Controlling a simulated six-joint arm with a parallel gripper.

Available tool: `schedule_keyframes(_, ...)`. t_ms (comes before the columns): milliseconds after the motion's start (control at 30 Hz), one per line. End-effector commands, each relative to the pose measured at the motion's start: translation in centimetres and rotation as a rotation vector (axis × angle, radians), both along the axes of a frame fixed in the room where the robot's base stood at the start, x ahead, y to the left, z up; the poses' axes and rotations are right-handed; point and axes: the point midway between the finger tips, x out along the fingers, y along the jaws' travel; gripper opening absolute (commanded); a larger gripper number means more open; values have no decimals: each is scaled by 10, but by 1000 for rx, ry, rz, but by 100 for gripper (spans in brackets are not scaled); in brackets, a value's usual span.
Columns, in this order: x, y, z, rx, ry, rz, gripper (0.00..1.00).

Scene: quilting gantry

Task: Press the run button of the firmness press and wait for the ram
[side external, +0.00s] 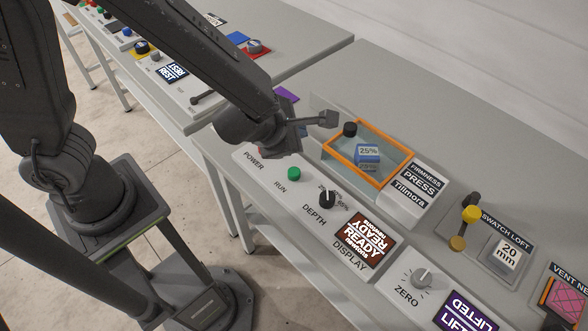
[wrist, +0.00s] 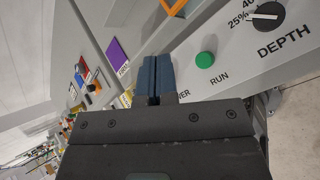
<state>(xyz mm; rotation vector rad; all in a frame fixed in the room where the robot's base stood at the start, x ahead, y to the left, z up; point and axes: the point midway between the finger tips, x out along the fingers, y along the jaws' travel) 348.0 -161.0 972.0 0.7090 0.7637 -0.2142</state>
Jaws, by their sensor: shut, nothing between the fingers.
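The green run button (side external: 293,174) sits on the light control panel (side external: 262,174) between the POWER and DEPTH labels. It also shows in the wrist view (wrist: 205,60), to the right of my fingertips. My gripper (wrist: 158,62) is shut and empty, its blue-grey fingers together. It hangs above the POWER end of the panel, apart from the button; its fingertips are hard to make out from the side. The brown display (side external: 364,240) reads READY.
The black depth knob (side external: 327,199) is just right of the run button. Further right are the zero knob (side external: 422,277), a purple LIFTED display (side external: 465,314) and the swatch loft station (side external: 490,235). A purple card (side external: 287,95) lies behind my gripper. The bench behind the press is clear.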

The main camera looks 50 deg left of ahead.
Motion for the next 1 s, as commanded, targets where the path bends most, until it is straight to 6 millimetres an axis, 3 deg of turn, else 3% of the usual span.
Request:
schedule_keyframes(433, 0, 0, -7, 3, 2, 1, 0)
schedule_keyframes(1000, 0, 1, -76, 4, 2, 1, 0)
